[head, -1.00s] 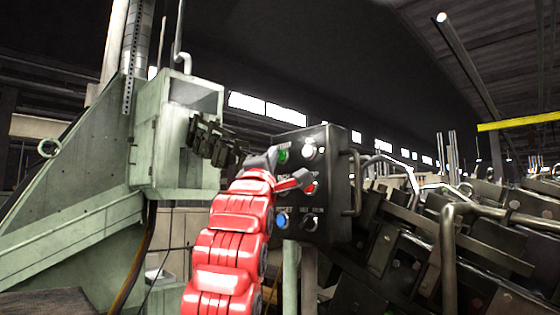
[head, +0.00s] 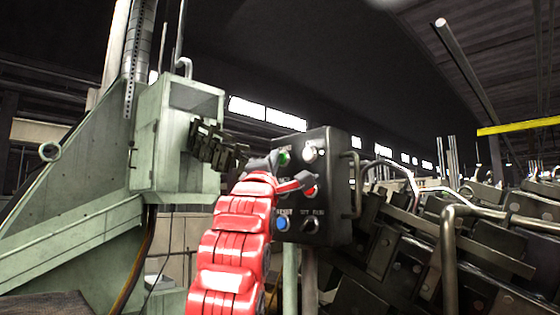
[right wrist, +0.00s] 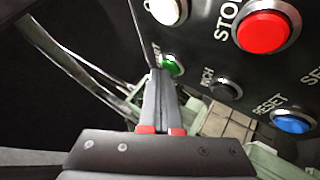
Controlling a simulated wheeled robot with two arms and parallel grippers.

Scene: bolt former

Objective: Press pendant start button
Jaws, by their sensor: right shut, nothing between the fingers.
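The black pendant box (head: 333,200) stands upright on a post in the middle of the head view. Its green start button (head: 284,158) is at the top left, and it shows in the right wrist view (right wrist: 173,66) with its label partly hidden. My right gripper (head: 276,159) is at the end of the red arm, just left of the green button. In the right wrist view my gripper's fingers (right wrist: 159,74) are shut together and empty, with the tips overlapping the green button's left edge. I cannot tell whether they touch it. My left gripper is not in view.
Near the green button are a white button (right wrist: 166,9), a red stop button (right wrist: 268,30), a black inch button (right wrist: 225,88) and a blue reset button (right wrist: 292,123). A green machine frame (head: 175,150) stands left. Dark machinery (head: 440,235) with metal pipes crowds the right.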

